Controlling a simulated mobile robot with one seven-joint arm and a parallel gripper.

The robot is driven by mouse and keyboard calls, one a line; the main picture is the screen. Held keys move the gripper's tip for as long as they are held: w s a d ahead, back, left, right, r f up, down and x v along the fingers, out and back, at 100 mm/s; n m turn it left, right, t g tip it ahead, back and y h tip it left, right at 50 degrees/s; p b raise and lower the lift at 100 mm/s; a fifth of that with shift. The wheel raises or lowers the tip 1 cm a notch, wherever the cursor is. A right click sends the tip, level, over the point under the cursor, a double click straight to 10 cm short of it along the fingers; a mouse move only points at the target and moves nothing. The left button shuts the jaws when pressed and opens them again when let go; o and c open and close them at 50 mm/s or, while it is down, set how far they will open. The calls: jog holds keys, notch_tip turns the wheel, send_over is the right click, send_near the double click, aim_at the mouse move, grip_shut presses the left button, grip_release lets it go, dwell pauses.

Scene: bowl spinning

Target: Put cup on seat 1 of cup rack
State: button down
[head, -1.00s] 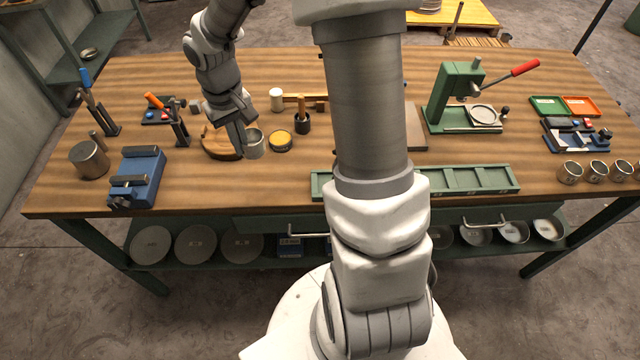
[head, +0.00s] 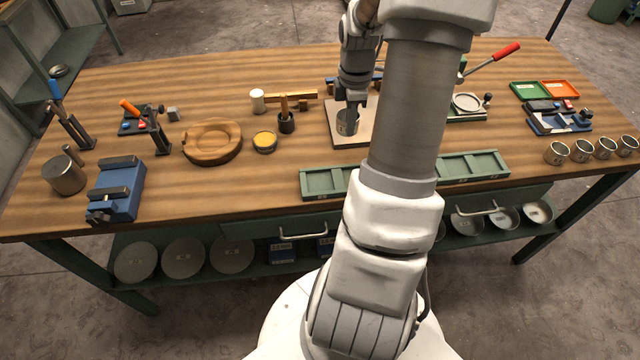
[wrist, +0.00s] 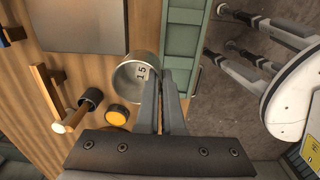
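The cup (head: 347,124) is a small grey metal cup, held above the bench. My gripper (head: 350,102) is shut on its wall. In the wrist view the cup (wrist: 130,88) is marked "15", and the fingers (wrist: 165,75) pinch its right side. The long green rack (head: 470,168) with several compartments lies along the bench's front edge; I take it as the cup rack. My arm hides its middle, and I cannot read which seat is 1. In the wrist view the rack (wrist: 181,45) lies just right of the cup.
A pale board (head: 338,138) lies under and behind the cup. The wooden ring-shaped block (head: 212,145) and yellow tin (head: 265,142) stand to the left. A green press (head: 468,104) stands behind my arm. Several other cups (head: 557,152) stand at the right.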

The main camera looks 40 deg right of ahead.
jog(key=s+d+n, duration=0.1)
jog(key=d, duration=0.1)
send_over(322, 191)
jog(key=f, duration=0.7)
jog(key=shift+w+d+f+b, duration=0.25)
jog(key=shift+w+d+b, duration=0.05)
jog(key=shift+b, duration=0.1)
jog(key=shift+f, duration=1.95)
jog(key=shift+f+b, duration=0.1)
jog(key=shift+b, duration=0.2)
jog(key=c, duration=1)
grip_release()
jog(key=shift+c, duration=0.2)
